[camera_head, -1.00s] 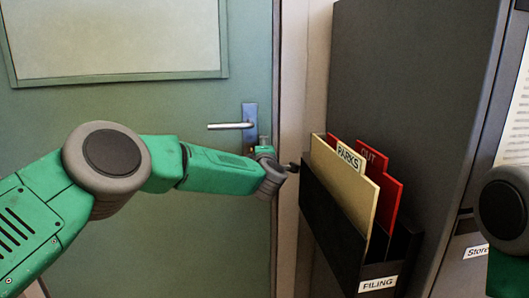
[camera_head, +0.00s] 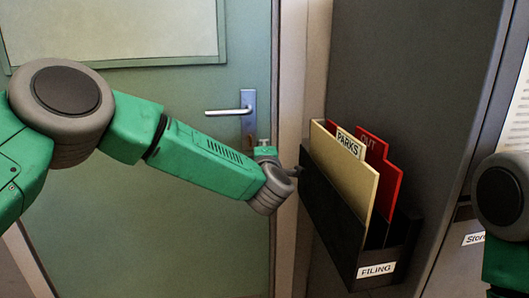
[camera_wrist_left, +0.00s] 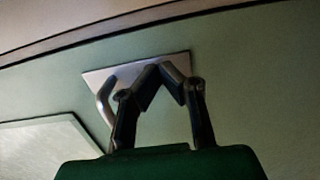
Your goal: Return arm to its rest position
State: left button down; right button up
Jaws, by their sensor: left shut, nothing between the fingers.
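My left arm comes in from the left in the head view, its green forearm sloping down to the right across the door. My left gripper (camera_head: 296,171) is at its end, small and dark, beside the left edge of the black filing box; I cannot tell whether they touch. In the left wrist view the fingers of my left gripper (camera_wrist_left: 162,70) meet at the tips, shut and empty. Behind them are the metal plate and lever of the door handle (camera_wrist_left: 104,98). Part of my right arm shows at the right edge of the head view; its gripper is out of view.
The green door (camera_head: 160,220) with its silver handle (camera_head: 228,112) stands behind my left arm. The black filing box (camera_head: 325,210) holds a tan PARKS folder (camera_head: 345,180) and a red OUT folder (camera_head: 385,180). It is against the grey cabinet (camera_head: 410,80).

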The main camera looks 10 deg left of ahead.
pick_arm(q)
jog(key=s+a+f+m+g+h+p, duration=0.1)
jog(key=s+a+f+m+g+h, duration=0.2)
jog(key=s+f+m, duration=0.7)
jog(key=s+a+f+m+g+h+p, duration=0.15)
jog(key=s+f+m+g, duration=0.3)
jog(key=s+f, duration=1.05)
jog(key=s+a+f+m+g, duration=0.2)
jog(key=s+a, duration=0.3)
jog(key=s, duration=0.4)
jog(key=s+a+f+m+g+y+p, duration=0.1)
jog(key=s+a+f+g, duration=0.3)
jog(key=s, duration=0.5)
jog(key=s+a+f+m+g+p, duration=0.1)
jog(key=s+a+f+m+g, duration=0.2)
jog(key=s, duration=0.7)
jog(key=a, duration=0.2)
jog(key=shift+a+g, duration=0.3)
jog(key=shift+g, duration=0.05)
